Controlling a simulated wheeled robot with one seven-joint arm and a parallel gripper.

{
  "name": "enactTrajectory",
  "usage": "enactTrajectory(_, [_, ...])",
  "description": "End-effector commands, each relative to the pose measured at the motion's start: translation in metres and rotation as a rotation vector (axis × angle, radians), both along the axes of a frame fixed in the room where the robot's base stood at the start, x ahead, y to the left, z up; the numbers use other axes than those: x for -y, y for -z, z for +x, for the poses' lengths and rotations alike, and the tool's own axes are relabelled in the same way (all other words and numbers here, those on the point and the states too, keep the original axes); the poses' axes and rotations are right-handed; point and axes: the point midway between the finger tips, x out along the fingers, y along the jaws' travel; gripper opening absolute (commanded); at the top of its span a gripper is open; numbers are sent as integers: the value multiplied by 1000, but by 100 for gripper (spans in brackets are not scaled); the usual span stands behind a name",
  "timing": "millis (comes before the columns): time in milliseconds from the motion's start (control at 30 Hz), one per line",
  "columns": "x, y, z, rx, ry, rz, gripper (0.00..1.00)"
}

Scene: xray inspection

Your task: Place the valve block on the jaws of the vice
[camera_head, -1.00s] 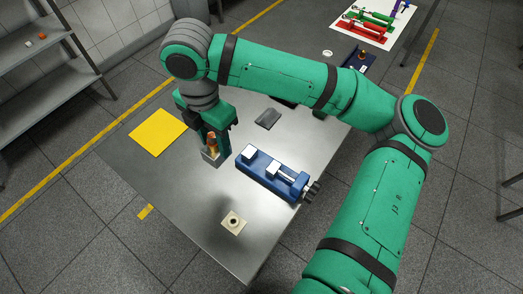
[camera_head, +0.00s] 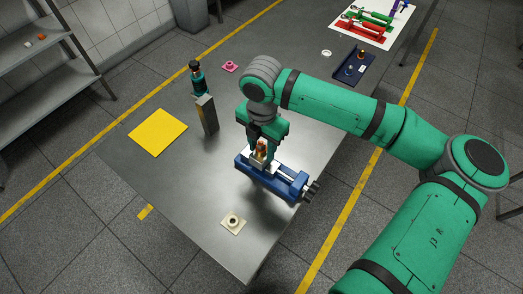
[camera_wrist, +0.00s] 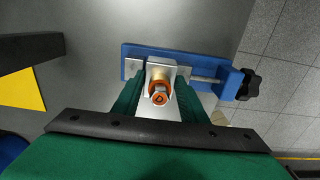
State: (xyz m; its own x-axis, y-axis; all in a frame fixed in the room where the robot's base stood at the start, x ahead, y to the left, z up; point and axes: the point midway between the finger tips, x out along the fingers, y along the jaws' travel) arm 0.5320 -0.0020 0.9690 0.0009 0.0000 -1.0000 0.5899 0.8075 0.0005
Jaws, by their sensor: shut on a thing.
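The valve block is a small silvery block with an orange-brown fitting on top; it shows between my fingers in the head view (camera_head: 260,153) and in the wrist view (camera_wrist: 160,68). My gripper (camera_head: 262,155) is shut on it, and its fingers flank the block in the wrist view (camera_wrist: 158,90). The blue vice (camera_head: 283,186) with silvery jaws lies directly below; in the wrist view (camera_wrist: 215,66) its jaws show around the block. I cannot tell whether the block touches the jaws. My fingers hide part of the vice.
A yellow sheet (camera_head: 158,132) lies on the left of the metal table (camera_head: 185,195). A tall grey block with a dark bottle-like thing (camera_head: 198,80) stands behind it. A cream flanged part (camera_head: 233,221) lies near the front edge. A dark blue tray (camera_head: 353,68) is at the back right.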

Motion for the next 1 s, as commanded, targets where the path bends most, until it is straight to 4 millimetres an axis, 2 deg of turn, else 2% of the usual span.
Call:
enactTrajectory(100, [-2, 14, 0, -1, -3, 1, 0])
enactTrajectory(200, [-2, 19, 0, 1, -3, -1, 0])
enactTrajectory(633, [-1, 24, 0, -1, -1, 1, 0])
enactTrajectory(667, [-1, 24, 0, -1, -1, 1, 46])
enactTrajectory(700, [-1, 24, 0, 0, -1, 0, 55])
enactTrajectory(1000, [-1, 23, 0, 0, -1, 0, 57])
